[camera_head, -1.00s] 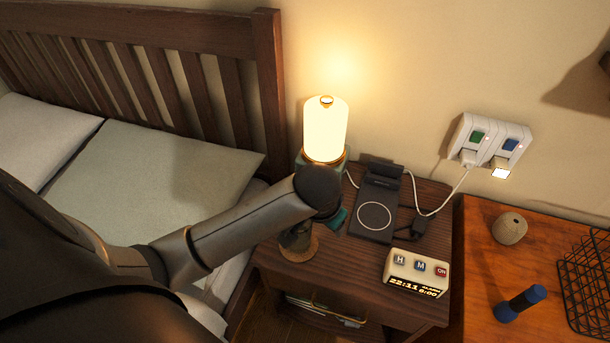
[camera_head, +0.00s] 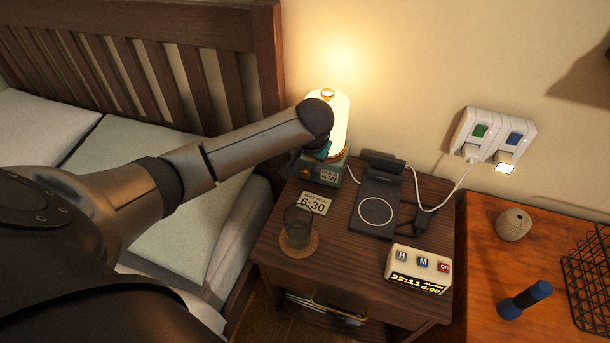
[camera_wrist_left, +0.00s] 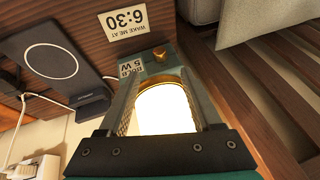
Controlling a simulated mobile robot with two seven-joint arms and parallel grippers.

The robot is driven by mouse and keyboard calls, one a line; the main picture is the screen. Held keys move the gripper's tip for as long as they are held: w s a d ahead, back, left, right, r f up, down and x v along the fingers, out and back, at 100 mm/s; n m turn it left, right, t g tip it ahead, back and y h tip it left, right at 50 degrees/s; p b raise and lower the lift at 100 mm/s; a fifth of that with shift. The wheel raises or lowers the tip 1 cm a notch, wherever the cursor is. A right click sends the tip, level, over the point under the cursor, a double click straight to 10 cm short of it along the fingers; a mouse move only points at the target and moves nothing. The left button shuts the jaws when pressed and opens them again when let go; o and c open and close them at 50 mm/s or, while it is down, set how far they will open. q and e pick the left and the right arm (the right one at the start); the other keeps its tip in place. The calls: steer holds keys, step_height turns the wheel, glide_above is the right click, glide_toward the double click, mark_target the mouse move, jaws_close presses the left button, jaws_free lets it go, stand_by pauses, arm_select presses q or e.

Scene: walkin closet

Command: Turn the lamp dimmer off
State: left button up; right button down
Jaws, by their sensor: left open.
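The lamp (camera_head: 341,112) is lit, with a glowing white shade, a brass ring and a green base (camera_head: 326,174) on the nightstand. In the left wrist view the shade (camera_wrist_left: 166,108) is bright white, and a small brass knob (camera_wrist_left: 159,53) stands on the base beside a label. My left gripper (camera_wrist_left: 160,76) is open, its two fingers on either side of the shade in that view. The knob lies just beyond the fingertips; I cannot tell whether anything touches. In the head view my wrist hides part of the shade and most of the left gripper (camera_head: 318,153).
A glass (camera_head: 297,226) on a coaster, a "6:30" card (camera_head: 314,203), a black charging pad (camera_head: 377,208) and an alarm clock (camera_head: 418,270) share the nightstand (camera_head: 345,262). White cables run to wall sockets (camera_head: 493,137). The bed headboard (camera_head: 265,75) stands left of the lamp.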

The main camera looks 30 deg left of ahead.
arm_select(q)
steer(key=b, duration=0.3)
glide_above(305, 174)
steer(key=s+d, duration=0.2)
steer(key=f, duration=0.6)
steer(key=shift+a+f, duration=0.1)
steer(key=shift+a, duration=0.1)
steer(key=shift+w+a+f+b, duration=0.2)
steer(key=shift+w+f+b, duration=0.1)
steer(key=shift+f, duration=0.35)
steer(key=shift+a+f, duration=0.15)
steer(key=shift+f, duration=0.15)
steer(key=shift+b+x, duration=0.8)
steer(key=shift+x, duration=0.3)
arm_select(e)
steer(key=w+a+f, duration=0.1)
steer(key=w, duration=0.6)
steer(key=shift+w+f+t, duration=0.3)
steer(key=shift+w, duration=0.1)
arm_select(q)
steer(key=shift+w, duration=0.1)
arm_select(e)
steer(key=shift+a, duration=0.1)
arm_select(q)
steer(key=shift+c, duration=0.3)
jaws_close()
